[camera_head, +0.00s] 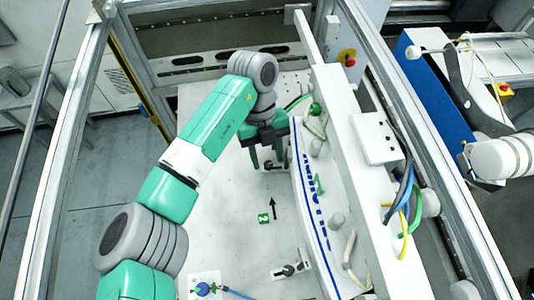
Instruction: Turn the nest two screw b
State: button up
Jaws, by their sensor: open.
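My gripper (267,158) is open at the end of my green and grey arm, low over the white plate (235,230). Its dark fingers point down beside the long white rail with blue marks (310,205). A small dark part shows close to the fingertips; I cannot tell whether it is a screw or whether the fingers touch it. A green tag with a 2 (264,218) and a black arrow (273,208) lie on the plate, the arrow pointing towards the gripper. I cannot tell which part is screw b.
A small bracket with a dark knob (289,270) and a blue knob with a blue hose (204,288) are at the front. A tall white beam (350,150) with cables stands on the right. Metal frame posts flank the plate.

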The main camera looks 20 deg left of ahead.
jog(key=shift+s+f, duration=0.1)
jog(key=shift+f, duration=0.2)
jog(key=shift+c, duration=0.2)
grip_shut()
